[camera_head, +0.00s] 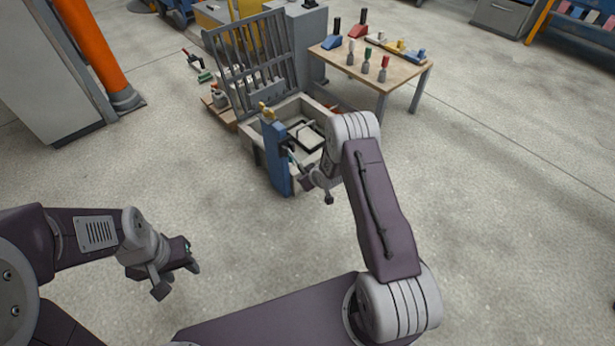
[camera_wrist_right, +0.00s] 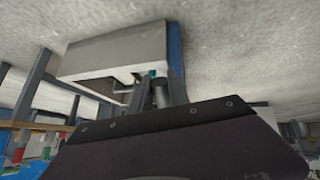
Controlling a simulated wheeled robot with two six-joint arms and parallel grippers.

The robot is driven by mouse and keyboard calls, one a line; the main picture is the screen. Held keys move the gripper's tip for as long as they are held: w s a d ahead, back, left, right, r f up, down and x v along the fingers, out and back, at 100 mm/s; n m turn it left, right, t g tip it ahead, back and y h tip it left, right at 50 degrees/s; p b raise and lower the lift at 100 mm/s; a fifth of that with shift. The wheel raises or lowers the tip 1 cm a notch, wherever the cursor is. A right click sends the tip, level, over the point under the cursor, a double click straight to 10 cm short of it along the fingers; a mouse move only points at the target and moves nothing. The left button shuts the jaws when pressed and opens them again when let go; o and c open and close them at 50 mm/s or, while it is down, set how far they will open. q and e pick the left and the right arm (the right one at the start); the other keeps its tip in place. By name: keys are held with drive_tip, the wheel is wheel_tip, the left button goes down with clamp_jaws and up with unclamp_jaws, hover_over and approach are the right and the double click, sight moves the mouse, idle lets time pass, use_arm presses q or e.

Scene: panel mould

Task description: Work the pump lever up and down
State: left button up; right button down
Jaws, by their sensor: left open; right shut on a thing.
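The pale mould box (camera_head: 256,150) stands on the floor with its grey barred frame (camera_head: 255,75) raised behind. A blue upright plate (camera_head: 275,160) is on its near side, with a dark block beside my right gripper (camera_head: 297,163). My right gripper is shut on a slim grey rod (camera_wrist_right: 160,96), seen between its fingers in the right wrist view. A small teal tip (camera_wrist_right: 152,73) shows there. This rod seems to be the pump lever; its lower end is hidden. My left gripper (camera_head: 178,276) is open and empty, low at the left over bare floor.
A wooden table (camera_head: 385,70) with red, blue and yellow tools and several small coloured-handled items stands behind right. A grey cabinet (camera_head: 50,75) and an orange post (camera_head: 92,45) stand at the left. The near floor is clear.

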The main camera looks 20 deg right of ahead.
drive_tip(key=c, duration=1.3)
unclamp_jaws()
drive_tip(key=shift+f, duration=0.1)
drive_tip(key=shift+o, duration=0.2)
drive_tip(key=p+v, duration=0.6)
drive_tip(key=v, duration=0.3)
